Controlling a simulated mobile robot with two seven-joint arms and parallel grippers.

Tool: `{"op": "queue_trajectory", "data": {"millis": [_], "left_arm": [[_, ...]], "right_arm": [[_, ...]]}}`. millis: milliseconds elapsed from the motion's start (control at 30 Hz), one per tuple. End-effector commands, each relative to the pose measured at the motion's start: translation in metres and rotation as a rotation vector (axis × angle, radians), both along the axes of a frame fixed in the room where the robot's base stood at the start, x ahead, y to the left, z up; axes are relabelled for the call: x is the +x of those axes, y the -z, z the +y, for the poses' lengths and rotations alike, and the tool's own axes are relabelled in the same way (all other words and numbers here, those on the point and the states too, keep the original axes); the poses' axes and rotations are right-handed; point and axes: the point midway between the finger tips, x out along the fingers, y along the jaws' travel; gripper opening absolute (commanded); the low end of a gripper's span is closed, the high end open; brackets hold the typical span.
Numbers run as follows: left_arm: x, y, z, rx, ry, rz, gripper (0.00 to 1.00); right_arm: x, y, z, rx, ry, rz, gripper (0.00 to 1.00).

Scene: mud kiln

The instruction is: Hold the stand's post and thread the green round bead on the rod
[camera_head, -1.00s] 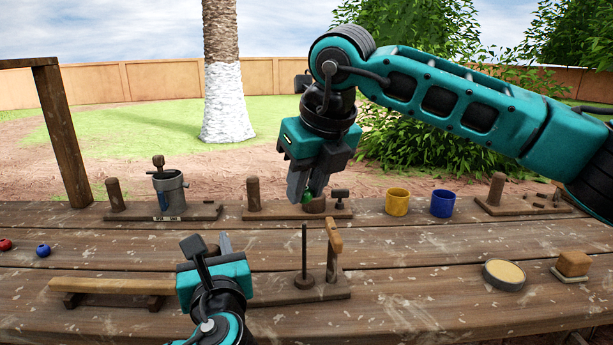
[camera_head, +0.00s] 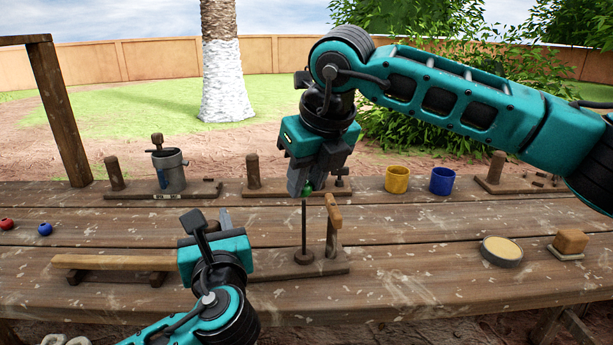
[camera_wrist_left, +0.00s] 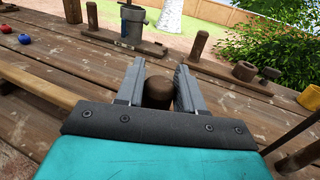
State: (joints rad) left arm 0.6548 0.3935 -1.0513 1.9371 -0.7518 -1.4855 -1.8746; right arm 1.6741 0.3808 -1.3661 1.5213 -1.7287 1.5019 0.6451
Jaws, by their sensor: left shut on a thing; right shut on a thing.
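The stand's base board (camera_head: 335,266) carries a thin dark upright rod (camera_head: 304,225) on a round foot. My left gripper (camera_head: 212,222) is at the left end of the stand. In the left wrist view its fingers (camera_wrist_left: 158,85) are shut on the stand's brown post (camera_wrist_left: 157,95), which the head view hides. My right gripper (camera_head: 304,190) points down and is shut on the green round bead (camera_head: 307,189). The bead is at the rod's top; I cannot tell whether the rod tip is inside its hole. The rod also shows in the left wrist view (camera_wrist_left: 300,133).
A wooden upright with a slanted top (camera_head: 332,225) stands just right of the rod. Red (camera_head: 6,224) and blue (camera_head: 45,229) beads lie far left. Yellow (camera_head: 397,179) and blue (camera_head: 442,180) cups stand behind right. A round dish (camera_head: 501,251) and a wooden block (camera_head: 570,241) are front right.

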Motion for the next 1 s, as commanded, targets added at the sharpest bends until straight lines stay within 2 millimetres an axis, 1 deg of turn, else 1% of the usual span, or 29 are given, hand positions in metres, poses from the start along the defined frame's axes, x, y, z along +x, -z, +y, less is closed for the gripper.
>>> {"op": "queue_trajectory", "data": {"millis": [567, 1000], "left_arm": [[-0.0001, 0.0005, 0.0002, 0.001, -0.001, 0.001, 0.0], [-0.0001, 0.0005, 0.0002, 0.001, -0.001, 0.001, 0.0]], "right_arm": [[0.0, 0.0004, 0.0001, 0.0, 0.0, 0.0, 0.0], [-0.0002, 0.0083, 0.0, 0.0, 0.0, 0.001, 0.0]]}}
